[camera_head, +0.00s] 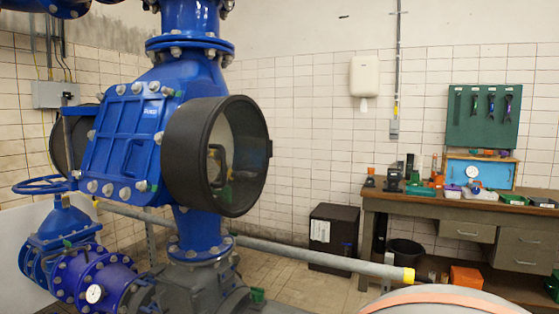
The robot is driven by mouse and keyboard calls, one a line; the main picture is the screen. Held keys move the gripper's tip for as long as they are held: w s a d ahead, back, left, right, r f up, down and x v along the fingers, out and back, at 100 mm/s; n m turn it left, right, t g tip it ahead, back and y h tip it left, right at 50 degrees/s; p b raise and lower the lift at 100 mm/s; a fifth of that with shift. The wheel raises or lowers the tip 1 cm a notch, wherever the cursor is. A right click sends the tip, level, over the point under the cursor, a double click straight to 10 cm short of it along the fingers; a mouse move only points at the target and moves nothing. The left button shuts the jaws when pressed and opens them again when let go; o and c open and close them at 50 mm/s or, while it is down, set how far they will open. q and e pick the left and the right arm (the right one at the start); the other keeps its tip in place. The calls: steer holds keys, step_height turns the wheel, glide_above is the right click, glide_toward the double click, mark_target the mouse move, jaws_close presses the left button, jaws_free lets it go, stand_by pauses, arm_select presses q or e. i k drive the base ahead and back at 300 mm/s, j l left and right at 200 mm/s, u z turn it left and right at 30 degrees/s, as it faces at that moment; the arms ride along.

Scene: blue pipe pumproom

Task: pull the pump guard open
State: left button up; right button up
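What looks like the pump guard (188,155) is a round black drum-shaped cover on the front of the large blue pump housing (125,140). Its rim faces right, and a pale, see-through-looking face sits inside the rim. A dark curved handle (217,166) stands on that face, on its left side. The face appears to sit within the rim, though I cannot tell whether it is latched. Neither of my grippers is in view.
A grey pipe rail (310,255) with a yellow end runs low across the floor in front. A rounded grey surface with an orange band (445,295) fills the bottom right. A workbench (440,208) with tools and a black cabinet (333,236) stand behind.

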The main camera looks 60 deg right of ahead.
mark_target(208, 127)
steer(key=z, duration=1.5)
